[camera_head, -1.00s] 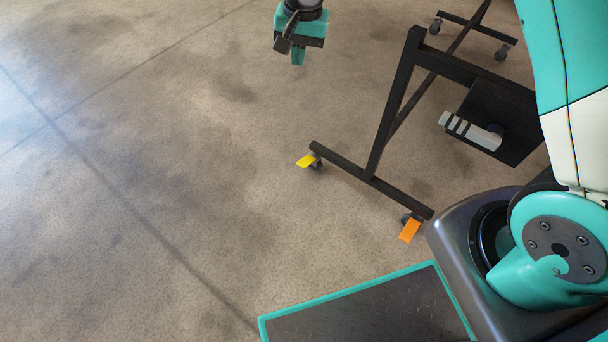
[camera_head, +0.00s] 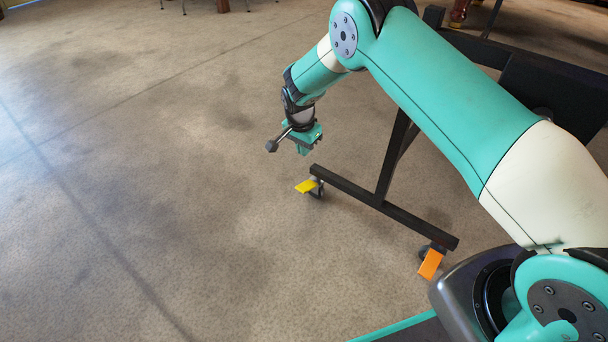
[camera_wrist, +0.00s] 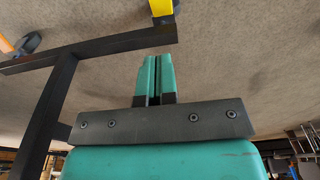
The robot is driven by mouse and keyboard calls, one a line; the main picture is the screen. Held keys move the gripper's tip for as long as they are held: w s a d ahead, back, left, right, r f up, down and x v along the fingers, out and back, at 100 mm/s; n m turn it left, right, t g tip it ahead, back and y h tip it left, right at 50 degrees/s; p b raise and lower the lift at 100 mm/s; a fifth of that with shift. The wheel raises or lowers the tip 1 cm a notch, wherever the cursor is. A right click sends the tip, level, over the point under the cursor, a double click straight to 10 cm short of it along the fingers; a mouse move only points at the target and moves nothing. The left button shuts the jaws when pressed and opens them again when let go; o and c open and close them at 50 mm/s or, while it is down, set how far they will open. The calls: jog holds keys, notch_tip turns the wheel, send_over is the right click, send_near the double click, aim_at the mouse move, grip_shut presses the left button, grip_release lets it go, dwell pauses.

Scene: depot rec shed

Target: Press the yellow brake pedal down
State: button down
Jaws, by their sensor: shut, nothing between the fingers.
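The yellow brake pedal (camera_head: 306,186) is a small tilted plate on a caster at the far end of the dark stand's foot bar. It also shows at the top of the wrist view (camera_wrist: 161,8), cut by the frame edge. My gripper (camera_head: 303,149) is above the pedal in the head view and apart from it. In the wrist view, the two teal fingers of my gripper (camera_wrist: 154,78) are shut together, with nothing between them. An orange pedal (camera_head: 431,263) is on the caster at the near end of the same bar; it shows in part in the wrist view.
The dark stand's foot bar (camera_head: 385,207) runs between the two casters, and an upright post (camera_head: 393,160) rises from it, close to my arm. Table or chair legs stand far back.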

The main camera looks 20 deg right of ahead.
jog(key=b, duration=0.6)
send_over(304, 187)
jog(key=d, duration=0.1)
jog(key=f, duration=1)
jog(key=shift+w, duration=0.3)
jog(key=f, duration=0.1)
jog(key=f+b, duration=0.1)
jog(key=a+f+b, duration=0.1)
jog(key=shift+s, duration=0.3)
jog(key=shift+s+a+f, duration=0.1)
jog(key=shift+f, duration=0.15)
jog(key=shift+a, duration=0.1)
